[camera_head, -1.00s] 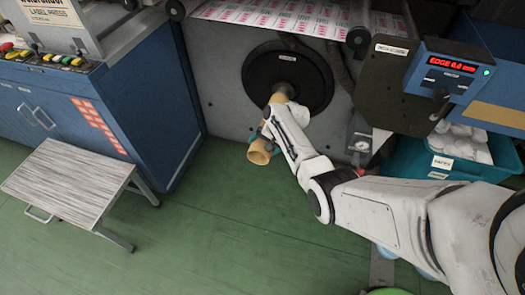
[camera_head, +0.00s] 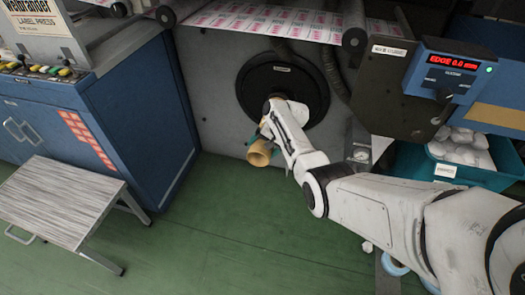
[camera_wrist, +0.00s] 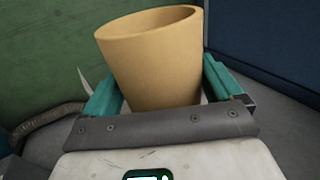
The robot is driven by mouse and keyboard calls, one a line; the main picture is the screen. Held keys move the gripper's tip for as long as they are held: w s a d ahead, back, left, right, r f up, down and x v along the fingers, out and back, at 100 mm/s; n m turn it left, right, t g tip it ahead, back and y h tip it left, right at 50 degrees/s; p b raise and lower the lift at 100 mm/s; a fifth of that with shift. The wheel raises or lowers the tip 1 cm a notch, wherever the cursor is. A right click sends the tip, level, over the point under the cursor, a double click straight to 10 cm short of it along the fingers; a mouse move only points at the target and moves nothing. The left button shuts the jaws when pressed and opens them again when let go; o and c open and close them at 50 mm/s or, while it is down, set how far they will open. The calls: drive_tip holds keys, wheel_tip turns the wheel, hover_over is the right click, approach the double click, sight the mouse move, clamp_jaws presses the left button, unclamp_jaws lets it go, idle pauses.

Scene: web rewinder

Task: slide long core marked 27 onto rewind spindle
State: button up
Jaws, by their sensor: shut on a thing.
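The core is a tan, open-ended tube (camera_head: 260,153), seen in the head view low in front of the machine's dark round disc. My gripper (camera_head: 264,141) is shut on it. In the wrist view the core (camera_wrist: 155,65) stands between the two teal fingers of my gripper (camera_wrist: 160,92), its open rim toward the top. No number 27 shows on its visible side. The black disc (camera_head: 305,92) around the spindle is in the head view. My white wrist covers the spindle, so I cannot tell whether the core touches it.
A blue cabinet (camera_head: 125,120) stands at the left, with a grey step stool (camera_head: 62,200) before it. At the right are a blue control box (camera_head: 447,75) with a red display and a teal bin (camera_head: 480,178) of white waste. Green floor (camera_head: 225,240) is open below the core.

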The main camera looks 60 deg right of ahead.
drive_tip(key=shift+f, duration=0.2)
idle(0.8)
drive_tip(key=o, duration=1.1)
drive_tip(key=shift+c, duration=0.2)
drive_tip(key=p+v, duration=0.3)
drive_tip(key=v, duration=0.7)
drive_tip(key=shift+s+r+p, duration=0.15)
drive_tip(key=shift+r+p, duration=0.2)
drive_tip(key=shift+d, duration=0.1)
